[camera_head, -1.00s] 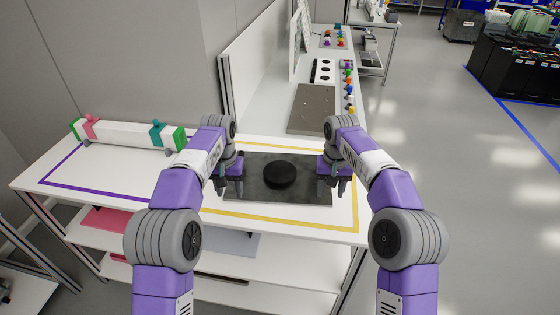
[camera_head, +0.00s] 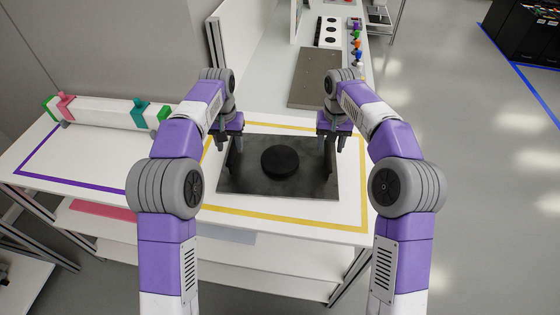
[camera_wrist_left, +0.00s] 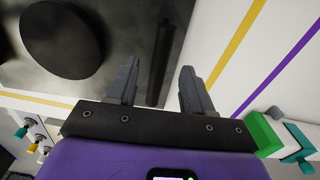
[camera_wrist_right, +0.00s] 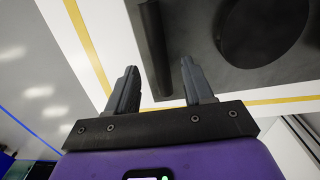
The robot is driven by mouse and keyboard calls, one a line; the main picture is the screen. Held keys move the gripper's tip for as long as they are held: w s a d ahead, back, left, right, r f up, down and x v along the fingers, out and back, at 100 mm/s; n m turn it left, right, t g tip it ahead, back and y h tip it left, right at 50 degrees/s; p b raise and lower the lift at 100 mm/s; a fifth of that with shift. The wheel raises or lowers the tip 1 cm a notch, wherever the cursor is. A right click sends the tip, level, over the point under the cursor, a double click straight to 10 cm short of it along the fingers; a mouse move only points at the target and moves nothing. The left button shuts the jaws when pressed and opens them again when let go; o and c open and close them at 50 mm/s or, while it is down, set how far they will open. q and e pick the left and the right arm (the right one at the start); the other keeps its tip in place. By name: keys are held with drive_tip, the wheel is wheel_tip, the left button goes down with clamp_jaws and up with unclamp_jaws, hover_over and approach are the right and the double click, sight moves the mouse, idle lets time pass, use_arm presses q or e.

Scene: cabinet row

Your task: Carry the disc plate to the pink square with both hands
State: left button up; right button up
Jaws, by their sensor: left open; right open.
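The disc plate (camera_head: 303,187) is a dark square plate with a round black disc (camera_head: 280,162) in its middle. It lies on the white table inside a yellow outline. A black bar handle runs along each side. My left gripper (camera_head: 229,145) is open near the plate's far left part; the left bar (camera_wrist_left: 162,55) appears between its fingers in the left wrist view. My right gripper (camera_head: 336,145) is open near the far right part; the right bar (camera_wrist_right: 154,45) appears between its fingers in the right wrist view. Contact with either bar is not visible. A pink panel (camera_head: 100,209) shows on a lower shelf.
A purple outline (camera_head: 80,181) marks bare table at the left. A white bar with green, pink and teal clamps (camera_head: 105,111) lies behind it. A grey-brown board (camera_head: 317,78) and several coloured knobs are on the bench beyond. Open floor lies right.

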sight(231, 152)
use_arm(q)
wheel_tip(231, 152, down, 6)
drive_tip(key=shift+f, duration=0.1)
use_arm(e)
wheel_tip(231, 152, down, 6)
drive_tip(key=shift+f, duration=0.1)
use_arm(q)
clamp_jaws()
use_arm(e)
clamp_jaws()
